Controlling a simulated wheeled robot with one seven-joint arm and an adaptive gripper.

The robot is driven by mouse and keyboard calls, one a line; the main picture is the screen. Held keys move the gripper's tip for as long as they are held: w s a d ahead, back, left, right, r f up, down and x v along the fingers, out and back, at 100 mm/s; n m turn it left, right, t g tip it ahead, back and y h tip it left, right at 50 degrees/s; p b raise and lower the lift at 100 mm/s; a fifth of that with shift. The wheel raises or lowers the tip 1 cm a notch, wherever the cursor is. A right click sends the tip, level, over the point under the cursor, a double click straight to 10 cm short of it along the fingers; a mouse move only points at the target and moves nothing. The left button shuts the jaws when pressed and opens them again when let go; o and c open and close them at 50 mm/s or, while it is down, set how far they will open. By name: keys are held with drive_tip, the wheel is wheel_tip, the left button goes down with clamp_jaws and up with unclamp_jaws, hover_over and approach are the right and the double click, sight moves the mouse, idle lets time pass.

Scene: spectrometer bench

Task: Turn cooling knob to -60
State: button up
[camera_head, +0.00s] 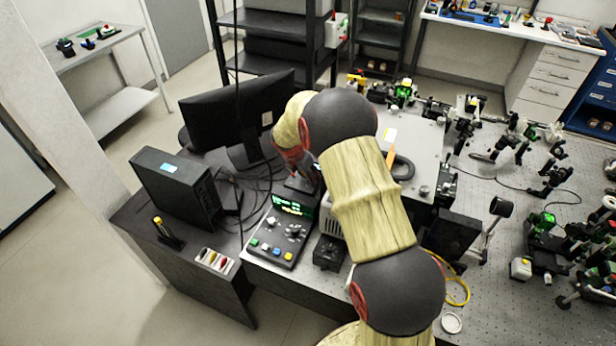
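The control box (263,237) stands on the bench left of my arm, with a lit green-text display (293,205) at its top. Black knobs (294,231) sit below the display, with coloured buttons near the front edge. The labels and the display text are too small to read, so I cannot tell which knob is for cooling or where it points. My gripper (303,184) is a dark shape at the far end of my arm, just above and behind the display. It appears apart from the knobs. Its fingers are too small and dark to tell open from shut.
A monitor (222,112) and a black computer case (176,188) stand left of the box, with loose cables between. A small black box (328,252) sits close on its right. Optics (520,135) crowd the bench at right. My arm hides part of the bench.

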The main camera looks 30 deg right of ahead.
drive_tip(key=shift+c, duration=1.3)
clamp_jaws()
